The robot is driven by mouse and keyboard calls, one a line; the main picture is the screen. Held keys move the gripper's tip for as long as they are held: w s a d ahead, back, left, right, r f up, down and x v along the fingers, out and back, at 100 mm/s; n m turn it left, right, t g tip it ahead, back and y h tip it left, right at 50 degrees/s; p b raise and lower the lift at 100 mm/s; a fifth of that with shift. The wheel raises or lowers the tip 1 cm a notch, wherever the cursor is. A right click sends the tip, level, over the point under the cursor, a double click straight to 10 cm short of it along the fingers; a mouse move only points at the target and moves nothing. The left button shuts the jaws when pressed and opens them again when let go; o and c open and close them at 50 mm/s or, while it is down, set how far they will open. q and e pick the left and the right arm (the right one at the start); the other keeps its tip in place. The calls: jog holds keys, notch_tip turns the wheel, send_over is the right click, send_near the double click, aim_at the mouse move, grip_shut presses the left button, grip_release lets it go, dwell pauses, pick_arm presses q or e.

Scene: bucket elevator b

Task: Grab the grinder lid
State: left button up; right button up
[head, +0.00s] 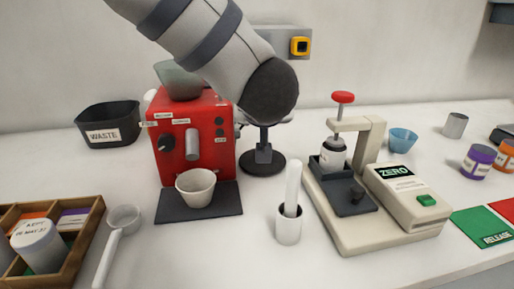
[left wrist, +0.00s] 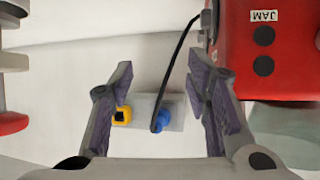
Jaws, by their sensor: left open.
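The red grinder (head: 195,115) stands at the back left of the counter. A grey-green bowl-like piece (head: 178,82) sits on its top, partly hidden behind my arm; I cannot tell whether it is the lid or a hopper. My left arm crosses in front of the grinder's upper right, and its gripper is hidden in the head view. In the left wrist view my left gripper (left wrist: 160,72) is open with nothing between its fingers. The grinder's red side (left wrist: 280,65) shows there at the upper right, beside the gripper. My right gripper is not in view.
A white cup (head: 196,186) stands on the dark mat (head: 225,205) before the grinder. A black waste bin (head: 108,125) is left, a press with a red knob (head: 343,97) right. A wall box with a yellow button (head: 300,46) is behind. The front middle holds a pestle cup (head: 289,225).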

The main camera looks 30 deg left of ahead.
pick_arm(q)
jog(key=f, duration=0.8)
jog(key=shift+s+d+f+b, duration=0.2)
jog(key=shift+s+f+b, duration=0.05)
jog(key=shift+b, duration=0.15)
jog(key=b+x, duration=0.1)
jog(key=x, duration=0.6)
jog(key=shift+r, duration=0.15)
jog(key=shift+w+a, duration=0.15)
jog(key=shift+w, duration=0.1)
jog(key=shift+r, duration=0.2)
grip_shut()
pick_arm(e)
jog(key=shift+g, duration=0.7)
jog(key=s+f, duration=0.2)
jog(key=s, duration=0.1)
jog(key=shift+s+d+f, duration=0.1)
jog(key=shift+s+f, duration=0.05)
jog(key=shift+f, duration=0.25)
